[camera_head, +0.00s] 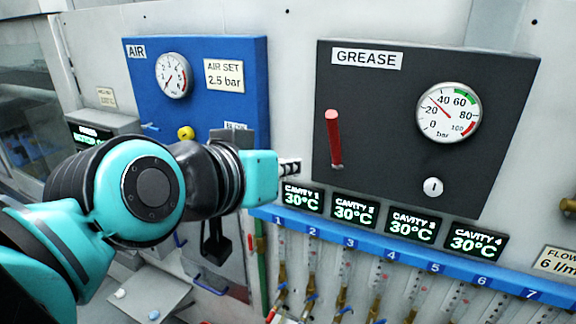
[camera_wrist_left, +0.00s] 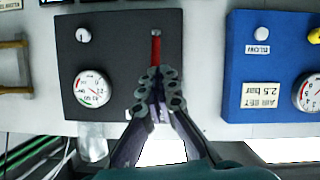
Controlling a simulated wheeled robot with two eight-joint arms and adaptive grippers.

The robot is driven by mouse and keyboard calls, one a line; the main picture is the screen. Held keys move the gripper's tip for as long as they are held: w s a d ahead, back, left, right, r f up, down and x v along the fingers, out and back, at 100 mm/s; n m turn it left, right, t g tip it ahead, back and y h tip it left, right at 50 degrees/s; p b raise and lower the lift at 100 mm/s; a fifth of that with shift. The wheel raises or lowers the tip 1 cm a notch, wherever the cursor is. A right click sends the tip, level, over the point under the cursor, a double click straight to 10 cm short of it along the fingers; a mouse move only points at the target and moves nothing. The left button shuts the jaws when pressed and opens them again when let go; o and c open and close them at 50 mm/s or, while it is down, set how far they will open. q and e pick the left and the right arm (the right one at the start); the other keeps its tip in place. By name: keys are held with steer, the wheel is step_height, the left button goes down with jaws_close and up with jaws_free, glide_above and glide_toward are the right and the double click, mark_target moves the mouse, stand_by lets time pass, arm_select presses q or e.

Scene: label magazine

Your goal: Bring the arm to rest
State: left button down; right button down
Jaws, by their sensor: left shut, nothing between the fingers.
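My left arm (camera_head: 150,190) comes in from the left in the head view and reaches toward the panel wall. Its gripper (camera_head: 290,167) shows only in part, at the lower left edge of the dark GREASE panel (camera_head: 380,180). In the left wrist view the gripper (camera_wrist_left: 158,88) is shut and empty. Its fingertips are in front of the GREASE panel, just below the red lever (camera_wrist_left: 156,48). In the head view the red lever (camera_head: 334,138) points up, and a gap shows between it and the gripper. My right gripper is in neither view.
A blue AIR panel (camera_head: 225,120) with a gauge (camera_head: 174,76) is left of the GREASE panel. A GREASE gauge (camera_head: 448,113) reads low to middle. CAVITY displays (camera_head: 354,211) and a numbered blue rail (camera_head: 435,266) with several flow tubes run below.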

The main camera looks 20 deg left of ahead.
arm_select(q)
steer(key=shift+a, duration=0.1)
stand_by(0.3)
steer(key=w+f+m+g+b, duration=0.15)
steer(key=f+b, duration=0.55)
steer(key=f, duration=1.1)
steer(key=w+f+n+g+b, duration=0.1)
steer(key=w+f+g+b, duration=0.15)
steer(key=f+b, duration=0.95)
steer(key=s+f+g+b, duration=0.1)
steer(key=s+f+b, duration=0.1)
steer(key=f, duration=1.6)
steer(key=s+f+g+y+b, duration=0.1)
steer(key=s+f+b, duration=0.2)
steer(key=f, duration=1.5)
steer(key=shift+a+f+m+b, duration=0.25)
steer(key=shift+a+m+b, duration=0.05)
steer(key=shift+a+m, duration=0.15)
